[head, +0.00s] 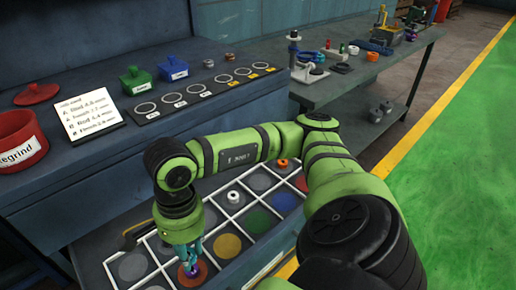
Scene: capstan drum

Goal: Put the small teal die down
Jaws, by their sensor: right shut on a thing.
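My right gripper (191,266) points down over the lower left part of a tray (240,212) with white grid lines and coloured round spots. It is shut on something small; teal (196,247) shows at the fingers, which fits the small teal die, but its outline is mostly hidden. Purple shows at the fingertips, just over the orange spot (189,280). I cannot tell whether the held thing touches the tray. My left gripper is not in view.
A white ring-shaped part (234,197) and an orange ring (282,163) sit in the tray. A yellow spot (227,246) is bare. Behind are a red tub (20,142), a note card (87,116), green and blue lidded boxes, and a side bench with tools.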

